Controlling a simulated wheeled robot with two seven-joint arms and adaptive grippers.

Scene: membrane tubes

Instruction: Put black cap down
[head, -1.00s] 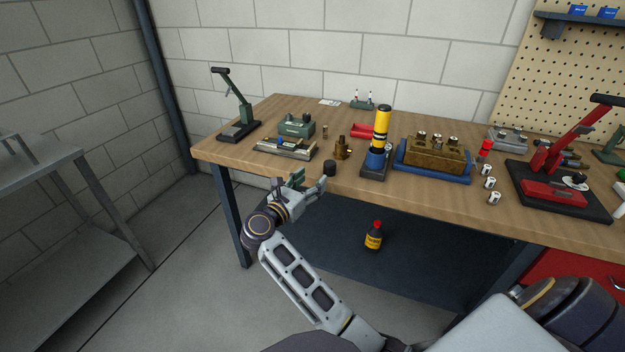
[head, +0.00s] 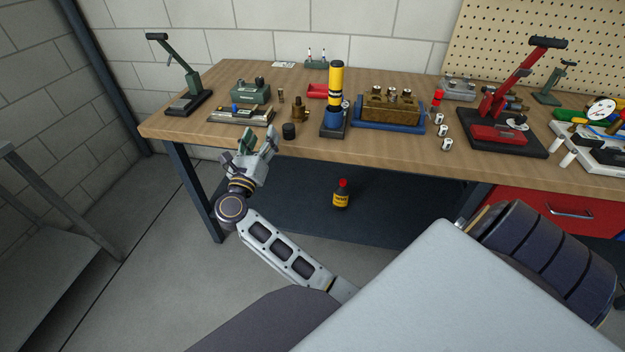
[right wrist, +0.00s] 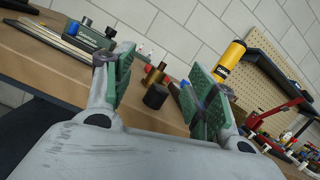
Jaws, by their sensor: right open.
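The black cap (head: 289,131) stands on the wooden workbench (head: 385,150) near its front edge. In the right wrist view the cap (right wrist: 155,96) shows beyond and between the two green-padded fingers, touching neither. My right gripper (head: 258,138) is open and empty at the bench's front edge, just left of the cap. In the right wrist view the right gripper (right wrist: 160,95) has its fingers wide apart. My left gripper is not in view.
A metal slide fixture (head: 241,117) lies left of the cap. A brown bottle (head: 341,197) with a red top is under the bench. A grey shelf stands left.

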